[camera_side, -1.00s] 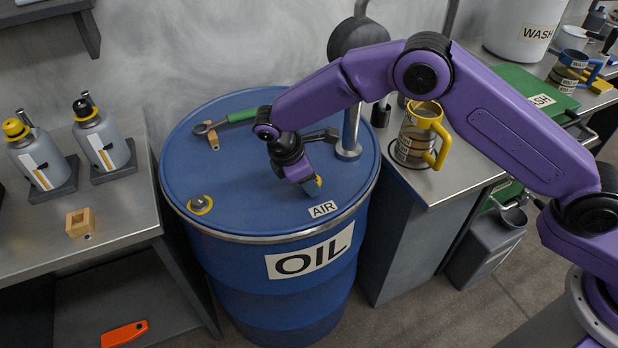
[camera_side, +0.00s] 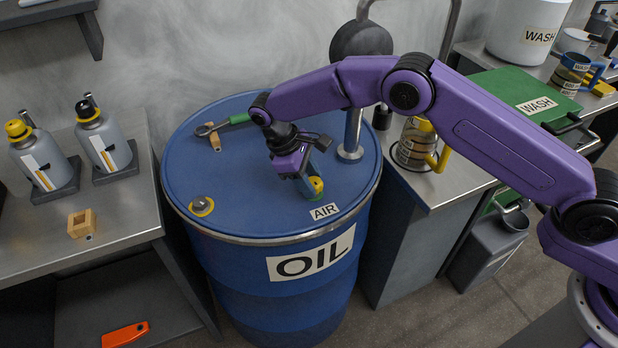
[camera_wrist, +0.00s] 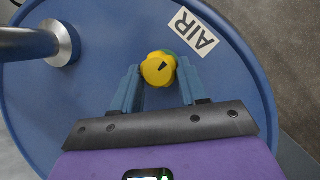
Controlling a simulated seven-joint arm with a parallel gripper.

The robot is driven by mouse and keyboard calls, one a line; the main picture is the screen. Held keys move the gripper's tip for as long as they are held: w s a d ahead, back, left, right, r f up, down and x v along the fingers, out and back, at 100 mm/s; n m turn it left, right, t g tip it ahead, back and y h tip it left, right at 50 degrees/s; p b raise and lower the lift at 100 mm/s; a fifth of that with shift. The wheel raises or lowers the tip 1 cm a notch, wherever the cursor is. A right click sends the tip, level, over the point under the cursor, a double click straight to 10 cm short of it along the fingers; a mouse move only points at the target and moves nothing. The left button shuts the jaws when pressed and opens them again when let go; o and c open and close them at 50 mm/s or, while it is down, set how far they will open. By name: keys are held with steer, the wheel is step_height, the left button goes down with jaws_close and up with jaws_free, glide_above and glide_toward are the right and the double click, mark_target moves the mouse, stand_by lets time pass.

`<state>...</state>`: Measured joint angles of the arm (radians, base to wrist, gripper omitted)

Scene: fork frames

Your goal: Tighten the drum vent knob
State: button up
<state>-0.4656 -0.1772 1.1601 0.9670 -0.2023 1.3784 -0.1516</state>
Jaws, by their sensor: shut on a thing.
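The drum vent knob (camera_side: 316,184) is yellow with a green part under it, and stands on the blue drum lid beside the AIR label (camera_side: 324,211). In the wrist view the knob (camera_wrist: 158,69) shows a dark wedge mark on its top, pointing roughly toward the upper right. My gripper (camera_side: 311,187) points down at the lid and is shut on the knob. In the wrist view its two blue fingers (camera_wrist: 160,76) lie on either side of the knob. The threads and the knob's seat are hidden.
On the lid of the oil drum (camera_side: 235,165) stand a metal pipe (camera_side: 352,130), a grey plug in a yellow ring (camera_side: 202,205) and a green-handled tool (camera_side: 238,118). A bench with a yellow-handled mug (camera_side: 412,145) is at right.

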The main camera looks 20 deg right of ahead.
steer(key=shift+r, duration=0.2)
steer(key=o, duration=1.1)
steer(key=shift+f, duration=0.1)
steer(key=v, duration=0.7)
steer(key=shift+a+r, duration=0.1)
steer(key=shift+r, duration=0.15)
